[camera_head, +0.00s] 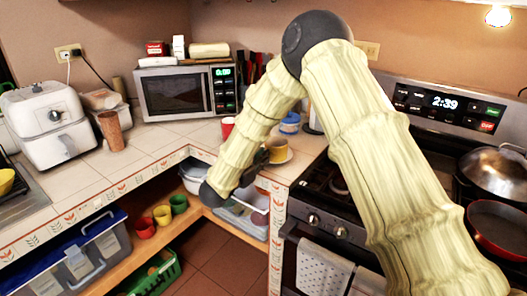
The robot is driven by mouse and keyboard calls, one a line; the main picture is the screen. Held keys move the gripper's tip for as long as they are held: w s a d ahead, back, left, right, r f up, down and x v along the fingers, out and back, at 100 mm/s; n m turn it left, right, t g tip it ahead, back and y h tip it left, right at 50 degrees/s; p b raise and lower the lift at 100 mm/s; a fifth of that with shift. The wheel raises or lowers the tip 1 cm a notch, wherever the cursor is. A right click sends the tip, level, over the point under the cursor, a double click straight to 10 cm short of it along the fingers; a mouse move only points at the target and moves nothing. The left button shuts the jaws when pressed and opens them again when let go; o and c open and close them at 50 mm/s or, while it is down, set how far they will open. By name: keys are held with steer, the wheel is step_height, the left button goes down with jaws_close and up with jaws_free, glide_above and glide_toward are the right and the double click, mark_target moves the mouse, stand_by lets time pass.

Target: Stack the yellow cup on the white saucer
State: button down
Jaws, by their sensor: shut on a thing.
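The yellow cup (277,150) is upright at the counter's right end, beside the stove. My gripper (266,154) reaches it from the left and is shut on it; the arm hides part of the fingers. A pale rim, possibly the white saucer (285,161), shows just under the cup. The view is too small to tell whether the cup touches it or is held just above it.
A blue-and-white jar (289,124) stands behind the cup, and a red cup (227,128) stands left of my arm. The stove (328,187) borders the counter on the right. A microwave (178,92) stands at the back.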

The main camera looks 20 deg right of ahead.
steer(key=w+d+f+p, duration=0.1)
steer(key=w, duration=0.2)
steer(key=w+d+f+p, duration=0.1)
steer(key=w+f, duration=0.1)
steer(key=w, duration=0.1)
steer(key=w+f+p, duration=0.1)
steer(key=w+p, duration=0.1)
steer(key=w, duration=0.1)
steer(key=shift+w+d+f, duration=0.2)
steer(key=shift+w+d, duration=0.05)
steer(key=shift+d, duration=0.15)
steer(key=shift+f+b, duration=0.5)
steer(key=shift+b, duration=0.1)
steer(key=c, duration=1.6)
jaws_free()
steer(key=shift+o, duration=0.3)
steer(key=shift+r, duration=0.1)
